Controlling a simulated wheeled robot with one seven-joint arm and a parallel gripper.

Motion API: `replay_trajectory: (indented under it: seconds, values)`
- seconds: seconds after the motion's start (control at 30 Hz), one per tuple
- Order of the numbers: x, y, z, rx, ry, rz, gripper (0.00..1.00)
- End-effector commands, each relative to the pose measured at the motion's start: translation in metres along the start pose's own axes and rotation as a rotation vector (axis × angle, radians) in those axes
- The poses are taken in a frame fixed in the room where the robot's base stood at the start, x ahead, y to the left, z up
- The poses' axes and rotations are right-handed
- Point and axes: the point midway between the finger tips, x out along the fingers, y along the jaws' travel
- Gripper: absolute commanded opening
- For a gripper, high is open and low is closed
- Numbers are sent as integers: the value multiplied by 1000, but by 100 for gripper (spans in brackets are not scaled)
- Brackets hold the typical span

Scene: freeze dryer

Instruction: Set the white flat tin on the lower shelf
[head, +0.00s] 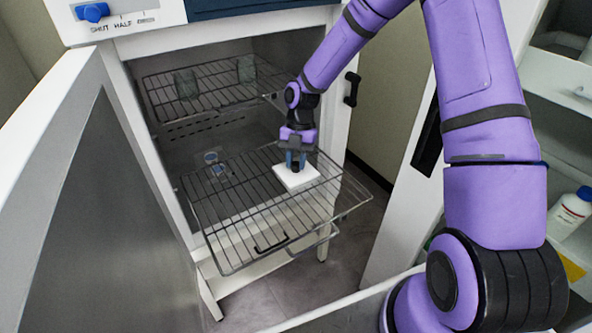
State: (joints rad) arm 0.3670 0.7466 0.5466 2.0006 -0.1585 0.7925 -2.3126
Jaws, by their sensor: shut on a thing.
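The white flat tin (297,181) is at the right side of the lower shelf (235,225), a wire rack pulled out of the freeze dryer. My gripper (296,163) points down and is shut on a dark knob or handle at the top middle of the tin. The tin looks level and is over the rack's bars. I cannot tell whether its underside touches the wires or hangs just above them. The front part of the lower shelf is bare, with a dark handle (271,245) on its front edge.
The upper shelf (215,90) holds two grey-green blocks (186,83). The open door (65,220) stands at the left. A shelf unit with a white bottle (570,212) is at the right.

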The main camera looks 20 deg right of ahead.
Motion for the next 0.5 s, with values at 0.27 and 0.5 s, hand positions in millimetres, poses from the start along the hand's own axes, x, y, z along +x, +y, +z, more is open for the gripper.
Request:
replay_trajectory:
  seconds: [0.27,0.5]
  values:
    - [28,1,11,-1,1,-1,0]
    - [32,0,13,-1,-1,1,0]
